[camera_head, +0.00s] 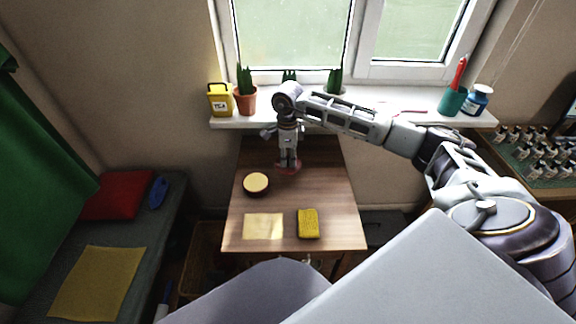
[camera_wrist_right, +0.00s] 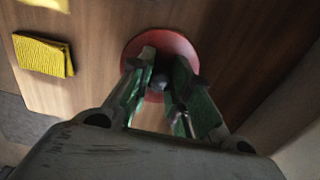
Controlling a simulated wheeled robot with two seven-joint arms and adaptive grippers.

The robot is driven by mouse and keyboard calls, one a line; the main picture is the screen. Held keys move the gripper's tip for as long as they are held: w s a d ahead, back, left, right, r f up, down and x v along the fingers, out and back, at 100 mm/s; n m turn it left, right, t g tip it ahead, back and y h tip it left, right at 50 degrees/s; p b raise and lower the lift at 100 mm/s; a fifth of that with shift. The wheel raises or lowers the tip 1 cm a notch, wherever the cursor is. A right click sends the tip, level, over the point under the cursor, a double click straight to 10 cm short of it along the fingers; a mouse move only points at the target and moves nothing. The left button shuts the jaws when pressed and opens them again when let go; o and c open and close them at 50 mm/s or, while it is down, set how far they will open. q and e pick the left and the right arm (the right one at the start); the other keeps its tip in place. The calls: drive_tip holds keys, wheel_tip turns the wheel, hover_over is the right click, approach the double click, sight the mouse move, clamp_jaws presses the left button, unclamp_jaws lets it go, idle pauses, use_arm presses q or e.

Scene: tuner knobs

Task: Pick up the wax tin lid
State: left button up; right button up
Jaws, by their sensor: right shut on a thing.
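The wax tin lid (camera_head: 281,169) is a red disc near the back middle of the wooden table. In the right wrist view the red lid (camera_wrist_right: 178,42) has a small grey knob (camera_wrist_right: 158,82) at its centre. My right gripper (camera_head: 288,163) points down over the lid and is shut on its knob; the fingers partly hide the lid. I cannot tell whether the lid touches the table. The open round tin (camera_head: 256,182) with pale yellow wax stands left of the lid. My left gripper is not in view.
The table's right side is clear.

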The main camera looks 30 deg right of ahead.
wheel_tip(320, 180, up, 2)
drive_tip(key=shift+r, duration=0.25)
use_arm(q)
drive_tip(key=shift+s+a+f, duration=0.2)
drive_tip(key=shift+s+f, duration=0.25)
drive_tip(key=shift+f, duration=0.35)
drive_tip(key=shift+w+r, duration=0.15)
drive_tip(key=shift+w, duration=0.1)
